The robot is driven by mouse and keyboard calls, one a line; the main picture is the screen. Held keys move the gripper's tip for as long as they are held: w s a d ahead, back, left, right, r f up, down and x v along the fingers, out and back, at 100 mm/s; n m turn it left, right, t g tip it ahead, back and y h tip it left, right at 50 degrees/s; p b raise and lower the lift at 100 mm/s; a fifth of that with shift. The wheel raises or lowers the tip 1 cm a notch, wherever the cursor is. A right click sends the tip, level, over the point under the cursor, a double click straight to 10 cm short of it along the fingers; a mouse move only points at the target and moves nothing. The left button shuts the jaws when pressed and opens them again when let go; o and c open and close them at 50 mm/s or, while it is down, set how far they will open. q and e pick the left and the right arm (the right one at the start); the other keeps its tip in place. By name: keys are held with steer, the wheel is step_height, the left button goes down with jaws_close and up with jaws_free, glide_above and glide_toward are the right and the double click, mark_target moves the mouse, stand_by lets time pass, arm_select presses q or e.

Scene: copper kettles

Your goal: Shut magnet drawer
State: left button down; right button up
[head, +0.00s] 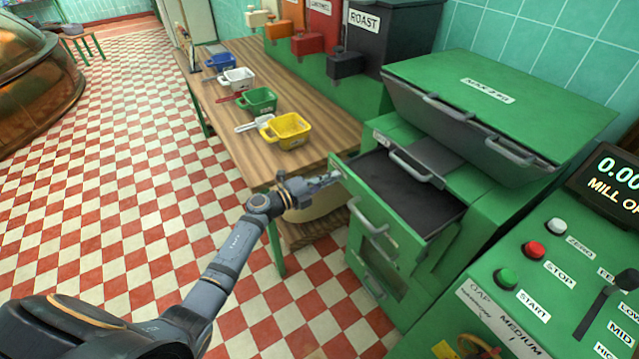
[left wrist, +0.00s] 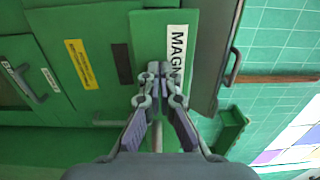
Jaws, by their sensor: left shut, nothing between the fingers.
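The magnet drawer (head: 415,192) juts out of the green machine, open, with its dark interior showing from above. Its green front carries a grey handle (head: 370,218). In the left wrist view a white label (left wrist: 177,55), reading "MAGN" as far as it shows, is on a green panel just beyond the fingers. My left gripper (head: 333,178) is shut and empty at the far left end of the drawer front. It also shows in the left wrist view (left wrist: 152,75), fingertips together over the panel beside the label. I cannot tell whether they touch it. My right gripper is out of view.
A wooden table (head: 225,105) with yellow (head: 291,130), green, white and blue tubs stands behind my left gripper. A green hopper lid (head: 495,85) overhangs the drawer's back. A control panel (head: 540,275) is at right.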

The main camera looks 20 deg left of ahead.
mark_target(376, 161)
arm_select(q)
steer(key=b+x, duration=0.5)
steer(key=x, duration=1.1)
steer(key=shift+w+d+f+b, duration=0.1)
steer(key=shift+f+b, duration=0.05)
steer(key=shift+b, duration=0.2)
steer(key=shift+w+d, duration=0.3)
steer(key=shift+w, duration=0.1)
steer(key=shift+r, duration=0.35)
steer(key=shift+a, duration=0.1)
